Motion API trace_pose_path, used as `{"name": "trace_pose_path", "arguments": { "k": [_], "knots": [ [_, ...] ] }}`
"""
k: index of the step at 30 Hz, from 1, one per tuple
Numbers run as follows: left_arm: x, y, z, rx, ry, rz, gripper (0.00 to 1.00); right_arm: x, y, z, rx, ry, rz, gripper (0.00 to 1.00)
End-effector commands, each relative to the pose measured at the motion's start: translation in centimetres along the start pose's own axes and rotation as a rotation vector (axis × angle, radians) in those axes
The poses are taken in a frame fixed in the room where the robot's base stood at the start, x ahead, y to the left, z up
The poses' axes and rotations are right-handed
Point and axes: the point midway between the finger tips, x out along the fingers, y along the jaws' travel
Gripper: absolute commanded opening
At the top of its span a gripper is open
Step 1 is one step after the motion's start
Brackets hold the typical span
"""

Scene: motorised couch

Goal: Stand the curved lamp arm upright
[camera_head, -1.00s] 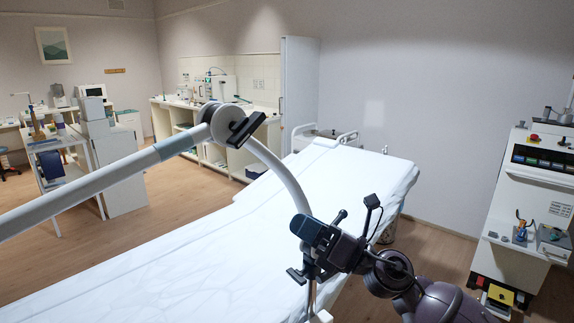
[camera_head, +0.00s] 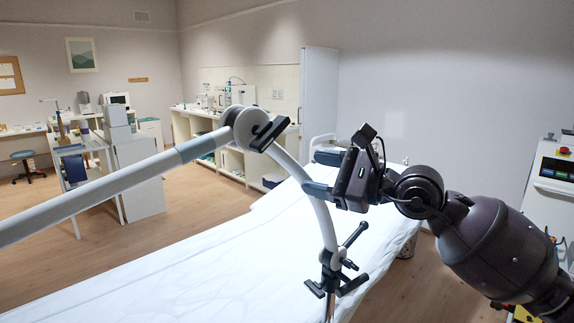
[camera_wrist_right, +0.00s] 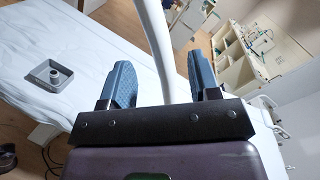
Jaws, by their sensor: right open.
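The white curved lamp arm (camera_head: 327,225) bends down from a round grey joint (camera_head: 246,125) to a dark clamp (camera_head: 335,275) by the couch. A long straight white tube (camera_head: 95,200) with a grey-blue band runs left from the joint. My right gripper (camera_head: 318,190) is at the middle of the curve, coming from the right. In the right wrist view, its blue fingers (camera_wrist_right: 164,85) are open on either side of the curved arm (camera_wrist_right: 160,45), with gaps showing on both sides. My left gripper is not in view.
The white-covered couch (camera_head: 215,275) lies below the lamp. A grey tray (camera_wrist_right: 47,77) with a round cup rests on white in the right wrist view. A white equipment cabinet (camera_head: 548,205) stands at right. Benches and a tall cabinet (camera_head: 318,90) are behind; floor is open at left.

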Motion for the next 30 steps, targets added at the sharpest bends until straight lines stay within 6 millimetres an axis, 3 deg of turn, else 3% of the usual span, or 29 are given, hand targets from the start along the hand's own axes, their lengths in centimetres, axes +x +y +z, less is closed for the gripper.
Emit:
{"name": "trace_pose_path", "arguments": {
  "k": [6, 12, 26, 30],
  "knots": [
    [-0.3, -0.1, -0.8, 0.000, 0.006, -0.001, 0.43, 3.9, -0.1, 0.2, 0.001, -0.003, 0.000, 0.56],
    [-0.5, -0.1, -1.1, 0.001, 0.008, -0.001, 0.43, 6.2, -0.1, 0.1, 0.001, -0.002, -0.001, 0.56],
    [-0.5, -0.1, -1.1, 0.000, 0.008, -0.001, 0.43, 7.1, 0.0, 0.0, 0.002, -0.001, -0.001, 0.56],
    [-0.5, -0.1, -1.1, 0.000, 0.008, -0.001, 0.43, 7.1, 0.0, 0.0, 0.002, -0.001, -0.001, 0.35]
  ]
}}
